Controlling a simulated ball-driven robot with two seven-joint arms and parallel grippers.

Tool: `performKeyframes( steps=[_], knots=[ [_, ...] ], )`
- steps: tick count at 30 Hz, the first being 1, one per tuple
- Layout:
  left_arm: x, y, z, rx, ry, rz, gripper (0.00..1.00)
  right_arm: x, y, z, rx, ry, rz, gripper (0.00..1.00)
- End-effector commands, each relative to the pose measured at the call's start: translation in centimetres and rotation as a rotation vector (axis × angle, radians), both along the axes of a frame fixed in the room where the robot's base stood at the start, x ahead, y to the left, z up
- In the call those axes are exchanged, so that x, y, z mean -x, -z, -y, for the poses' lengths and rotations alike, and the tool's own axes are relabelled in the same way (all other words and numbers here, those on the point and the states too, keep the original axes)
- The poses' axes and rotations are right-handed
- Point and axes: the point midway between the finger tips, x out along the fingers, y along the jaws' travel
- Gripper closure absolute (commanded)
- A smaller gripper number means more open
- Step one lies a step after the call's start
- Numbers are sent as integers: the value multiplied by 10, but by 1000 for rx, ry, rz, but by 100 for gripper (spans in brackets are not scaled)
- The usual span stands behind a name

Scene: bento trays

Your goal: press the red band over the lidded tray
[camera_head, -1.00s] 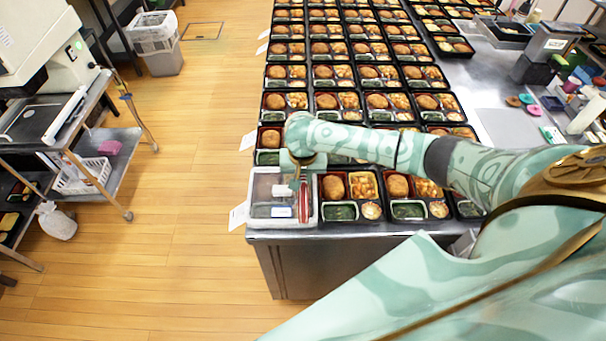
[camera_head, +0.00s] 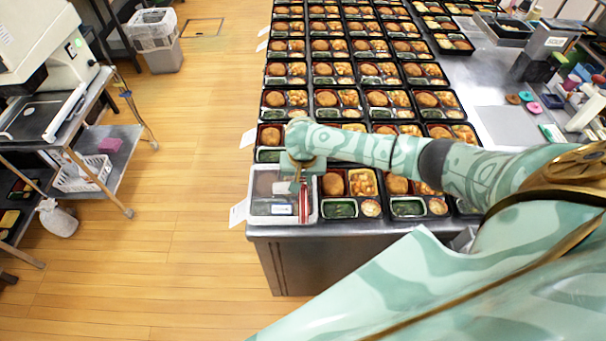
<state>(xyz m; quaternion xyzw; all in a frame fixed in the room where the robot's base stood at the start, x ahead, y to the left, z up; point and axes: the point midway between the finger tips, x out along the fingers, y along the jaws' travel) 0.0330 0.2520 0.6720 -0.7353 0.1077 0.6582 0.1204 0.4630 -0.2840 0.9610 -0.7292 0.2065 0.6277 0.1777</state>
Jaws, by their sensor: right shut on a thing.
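The lidded tray (camera_head: 268,210) sits at the near left corner of the steel table, under a clear lid with pale labels. The red band (camera_head: 303,203) shows as a narrow upright strip at the right part of the lid. My right gripper (camera_head: 297,184) is over the tray's right half, pointing down, shut at the top end of the band. I cannot tell whether the band touches the lid all along. My left gripper is not in view.
Open bento trays (camera_head: 354,207) with food stand in close rows to the right of and behind the lidded tray. A white card (camera_head: 238,213) sticks out at the table's left edge.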

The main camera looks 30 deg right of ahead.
Motion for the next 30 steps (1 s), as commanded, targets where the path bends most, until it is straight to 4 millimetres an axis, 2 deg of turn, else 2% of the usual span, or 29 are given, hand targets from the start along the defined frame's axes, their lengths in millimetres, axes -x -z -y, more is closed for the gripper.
performKeyframes(
  steps=[15,30],
  knots=[
    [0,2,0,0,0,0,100,0,17,0,0,0,0,100],
    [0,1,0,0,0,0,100,0,18,0,0,0,0,100]
  ],
)
